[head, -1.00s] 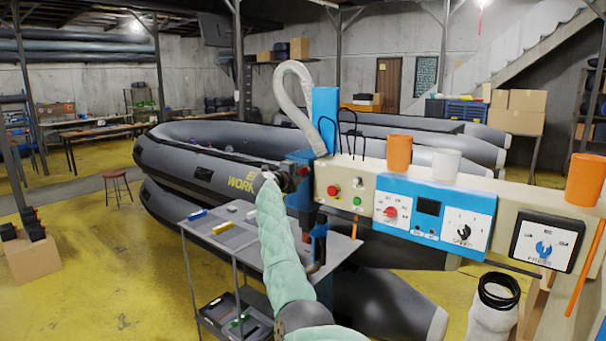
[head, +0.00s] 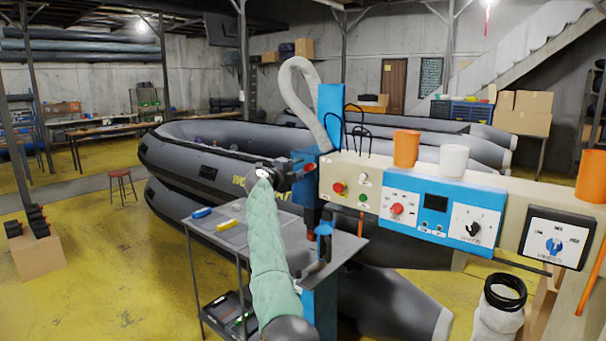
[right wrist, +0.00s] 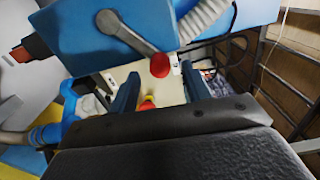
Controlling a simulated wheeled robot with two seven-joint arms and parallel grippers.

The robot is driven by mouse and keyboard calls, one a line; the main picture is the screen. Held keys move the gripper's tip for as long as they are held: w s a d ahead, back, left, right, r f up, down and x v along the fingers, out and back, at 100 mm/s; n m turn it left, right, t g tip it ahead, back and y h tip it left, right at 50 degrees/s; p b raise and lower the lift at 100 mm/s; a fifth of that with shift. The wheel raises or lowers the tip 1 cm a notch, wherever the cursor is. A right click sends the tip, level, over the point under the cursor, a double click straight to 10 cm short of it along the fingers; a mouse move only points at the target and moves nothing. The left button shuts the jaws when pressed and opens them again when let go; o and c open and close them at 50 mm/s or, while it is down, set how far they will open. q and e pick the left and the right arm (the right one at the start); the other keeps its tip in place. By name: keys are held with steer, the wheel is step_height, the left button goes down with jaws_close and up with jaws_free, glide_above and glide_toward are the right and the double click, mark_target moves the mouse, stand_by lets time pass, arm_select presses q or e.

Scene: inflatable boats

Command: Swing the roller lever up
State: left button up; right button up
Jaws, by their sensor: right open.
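The roller lever (right wrist: 130,32) is a grey arm with a red ball knob (right wrist: 160,65), mounted on the side of a blue machine head (right wrist: 75,35) in the right wrist view. The arm slants down from its round pivot to the knob. My right gripper (right wrist: 160,88) is open, its two fingers pointing toward the lever. The knob shows in the gap between the fingertips; I cannot tell whether they touch it. In the head view my right gripper (head: 287,172) is at the left side of the blue machine, its tips partly hidden. My left gripper is not in view.
A control panel (head: 435,206) with knobs and buttons extends right from the machine, with orange and white cups on top. A grey table (head: 345,247) stands below my right arm. Grey inflatable boats (head: 190,158) lie behind. Yellow floor is open at the left.

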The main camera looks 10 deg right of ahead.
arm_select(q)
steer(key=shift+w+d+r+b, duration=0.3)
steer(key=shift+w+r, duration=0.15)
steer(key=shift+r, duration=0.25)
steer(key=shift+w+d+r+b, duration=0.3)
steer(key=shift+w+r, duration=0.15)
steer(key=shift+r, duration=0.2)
arm_select(e)
steer(key=shift+v, duration=1.65)
